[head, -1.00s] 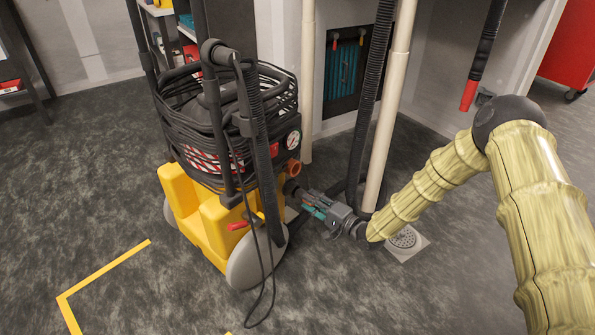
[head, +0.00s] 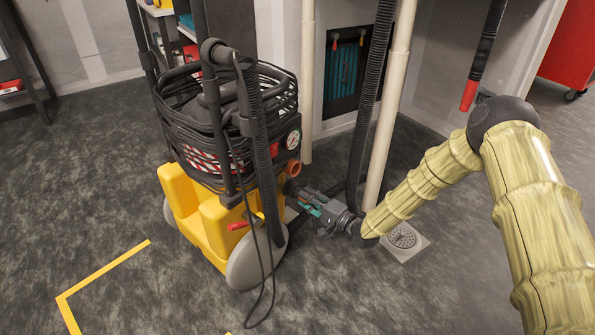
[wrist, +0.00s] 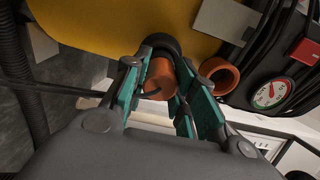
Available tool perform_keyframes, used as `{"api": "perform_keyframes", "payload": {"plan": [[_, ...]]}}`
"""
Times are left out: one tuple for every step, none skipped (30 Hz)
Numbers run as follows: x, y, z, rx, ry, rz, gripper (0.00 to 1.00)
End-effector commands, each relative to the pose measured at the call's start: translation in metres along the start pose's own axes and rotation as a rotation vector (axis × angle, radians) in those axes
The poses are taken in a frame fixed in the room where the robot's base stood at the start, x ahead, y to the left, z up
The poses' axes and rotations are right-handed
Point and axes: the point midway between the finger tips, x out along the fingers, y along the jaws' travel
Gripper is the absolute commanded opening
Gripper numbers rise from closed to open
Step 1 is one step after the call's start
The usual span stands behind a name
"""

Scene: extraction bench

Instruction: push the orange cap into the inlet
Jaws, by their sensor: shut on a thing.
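The orange cap (wrist: 159,79) is a short cylinder between the green finger pads of my gripper (wrist: 160,90) in the wrist view. My gripper is shut on it. The cap's far end meets a round black fitting (wrist: 160,43), which looks like the inlet, on the yellow machine. I cannot tell how deep the cap sits in it. In the head view my gripper (head: 307,200) is low at the machine's right side, its fingers pointing at the black fitting (head: 291,187). The cap is not clearly visible there.
An open orange port (wrist: 219,75) is right beside the gripper, with a pressure gauge (wrist: 270,93) nearby. Black hose and cable wind around the yellow machine (head: 205,222). A pale pipe (head: 388,120) stands behind my gripper. A floor drain (head: 403,238) lies close by.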

Motion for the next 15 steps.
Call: {"api": "perform_keyframes", "payload": {"plan": [[0.0012,0.0002,0.0002,0.0,0.0,0.0,0.0],[0.0018,0.0001,0.0002,0.0,0.0,0.0,0.0],[0.0025,0.0002,0.0002,0.0,0.0,0.0,0.0],[0.0031,0.0002,0.0002,0.0,0.0,0.0,0.0],[0.0037,0.0002,0.0002,0.0,0.0,0.0,0.0],[0.0044,0.0002,0.0002,0.0,-0.001,0.0,0.0],[0.005,0.0002,0.0002,0.0,-0.001,0.0,0.0],[0.0056,0.0002,0.0002,0.0,-0.001,0.0,0.0],[0.0064,0.0002,0.0002,0.0,-0.001,0.0,0.0],[0.007,0.0002,0.0002,0.0,-0.001,0.0,0.0],[0.0076,0.0001,0.0002,-0.001,-0.001,0.0,0.0],[0.0084,0.0001,0.0002,-0.001,-0.001,0.0,0.0],[0.009,0.0001,0.0002,-0.001,-0.001,0.0,0.0],[0.0096,0.0001,0.0002,-0.001,-0.001,0.0,0.0],[0.0103,0.0,0.0001,-0.001,-0.001,0.0,0.0]]}}
